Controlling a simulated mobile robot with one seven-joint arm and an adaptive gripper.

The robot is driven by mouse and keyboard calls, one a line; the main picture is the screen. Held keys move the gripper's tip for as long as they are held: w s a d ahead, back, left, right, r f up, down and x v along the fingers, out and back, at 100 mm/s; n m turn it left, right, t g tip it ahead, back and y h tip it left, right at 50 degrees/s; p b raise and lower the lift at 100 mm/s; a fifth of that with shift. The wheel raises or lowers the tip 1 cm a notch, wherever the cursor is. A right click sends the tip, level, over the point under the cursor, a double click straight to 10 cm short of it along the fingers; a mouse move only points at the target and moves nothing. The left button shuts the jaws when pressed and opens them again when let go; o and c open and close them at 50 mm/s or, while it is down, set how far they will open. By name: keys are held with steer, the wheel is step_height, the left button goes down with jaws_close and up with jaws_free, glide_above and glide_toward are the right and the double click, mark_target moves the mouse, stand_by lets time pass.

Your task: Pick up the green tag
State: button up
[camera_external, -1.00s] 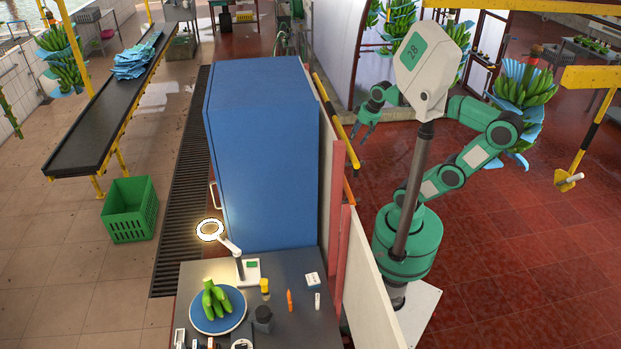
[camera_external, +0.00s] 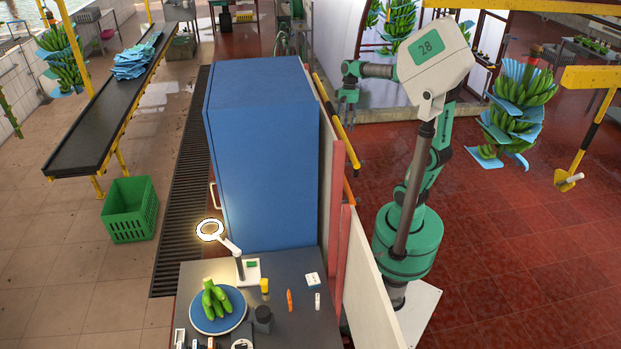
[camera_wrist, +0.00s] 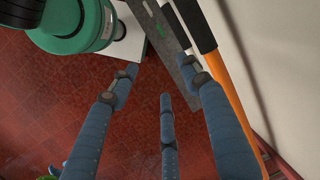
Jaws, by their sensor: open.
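My gripper (camera_external: 347,97) hangs open and empty beyond the blue cabinet's right side in the external view, fingers pointing down. In the wrist view its three blue fingers (camera_wrist: 163,82) are spread, with nothing between them. In the external view, no green tag can be made out near the gripper.
A blue cabinet (camera_external: 262,150) and a cream partition (camera_external: 370,285) stand left of my base. A yellow rail (camera_external: 334,108) runs close to the gripper. Banana bunches (camera_external: 520,100) hang at the right. An orange bar (camera_wrist: 232,85) lies beside the fingers. Red floor is clear at right.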

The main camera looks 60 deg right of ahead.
steer(key=shift+m, duration=0.3)
steer(key=f, duration=3.1)
steer(key=w+d+f, duration=0.1)
steer(key=f, duration=1.4)
steer(key=shift+f, duration=0.3)
steer(key=shift+a, duration=0.1)
steer(key=shift+s+a+b, duration=0.1)
steer(key=shift+s+a, duration=0.45)
steer(key=shift+a, duration=0.65)
steer(key=shift+s+a+b, duration=0.15)
steer(key=shift+s+a, duration=0.35)
steer(key=shift+a, duration=0.75)
steer(key=shift+s+a+b, duration=0.1)
steer(key=shift+s+a, duration=0.45)
steer(key=shift+a, duration=0.65)
